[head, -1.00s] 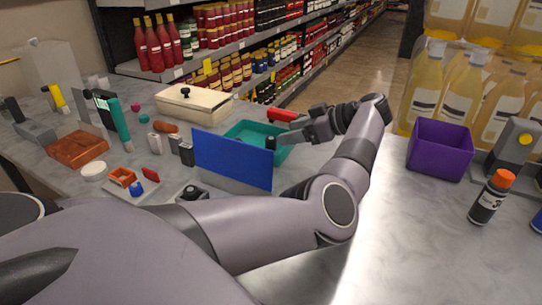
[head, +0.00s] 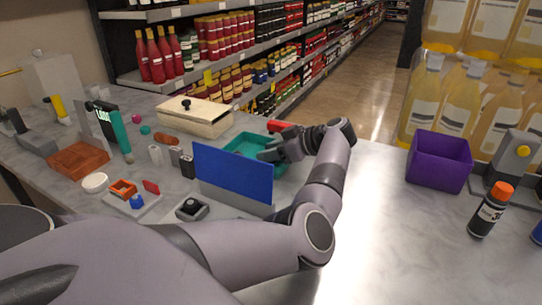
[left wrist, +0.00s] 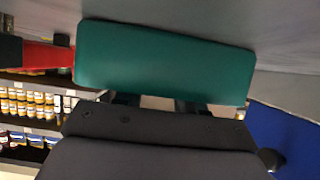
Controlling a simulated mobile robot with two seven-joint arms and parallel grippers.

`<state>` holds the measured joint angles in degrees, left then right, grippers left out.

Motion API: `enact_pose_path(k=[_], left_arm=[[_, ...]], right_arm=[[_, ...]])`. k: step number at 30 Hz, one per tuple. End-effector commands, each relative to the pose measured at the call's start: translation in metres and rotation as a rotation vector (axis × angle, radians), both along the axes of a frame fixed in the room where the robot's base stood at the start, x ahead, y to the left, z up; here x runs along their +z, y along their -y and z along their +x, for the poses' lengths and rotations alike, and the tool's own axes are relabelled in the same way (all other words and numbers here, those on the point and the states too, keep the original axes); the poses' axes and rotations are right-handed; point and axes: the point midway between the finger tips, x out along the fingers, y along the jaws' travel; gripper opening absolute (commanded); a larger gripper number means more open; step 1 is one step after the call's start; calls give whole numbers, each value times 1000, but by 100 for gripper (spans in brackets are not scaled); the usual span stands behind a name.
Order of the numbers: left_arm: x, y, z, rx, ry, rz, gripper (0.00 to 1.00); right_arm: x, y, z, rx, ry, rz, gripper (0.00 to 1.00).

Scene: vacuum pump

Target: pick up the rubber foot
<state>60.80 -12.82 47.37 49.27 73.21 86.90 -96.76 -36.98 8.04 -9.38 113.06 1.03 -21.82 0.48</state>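I cannot pick out the rubber foot for certain in either view. My left gripper (head: 270,153) is at the teal tray (head: 243,143), reaching in over its right side, behind the blue panel. In the left wrist view the tray's teal wall (left wrist: 165,62) hides the fingertips of the gripper (left wrist: 158,102). The two finger bases there stand apart with a light gap between them, so the gripper looks open. What lies in the tray under the fingers is hidden. My right gripper is in neither view.
A blue panel (head: 232,172) stands upright in front of the tray. A red object (head: 281,126) lies behind it, and a cream box (head: 195,115) with a black knob stands at the back left. A purple bin (head: 438,162) and an orange-capped bottle (head: 490,210) are at the right.

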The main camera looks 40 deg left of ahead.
Motion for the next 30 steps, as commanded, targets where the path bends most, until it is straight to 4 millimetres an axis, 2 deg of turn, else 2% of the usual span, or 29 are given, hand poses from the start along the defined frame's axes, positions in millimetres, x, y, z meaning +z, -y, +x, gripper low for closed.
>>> enact_pose_path(k=[1, 3, 12, 17, 23, 30], left_arm=[[0, 0, 0, 0, 0, 0, 22], [0, 0, 0, 0, 0, 0, 6], [2, 1, 0, 0, 1, 0, 5], [11, 1, 1, 0, 2, 1, 5], [43, 1, 1, 1, 5, 1, 5], [103, 1, 1, 1, 6, 1, 5]], right_arm=[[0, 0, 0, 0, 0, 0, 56], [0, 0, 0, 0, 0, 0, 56], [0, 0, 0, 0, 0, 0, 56], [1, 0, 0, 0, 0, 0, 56], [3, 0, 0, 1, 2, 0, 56], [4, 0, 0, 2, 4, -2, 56]])
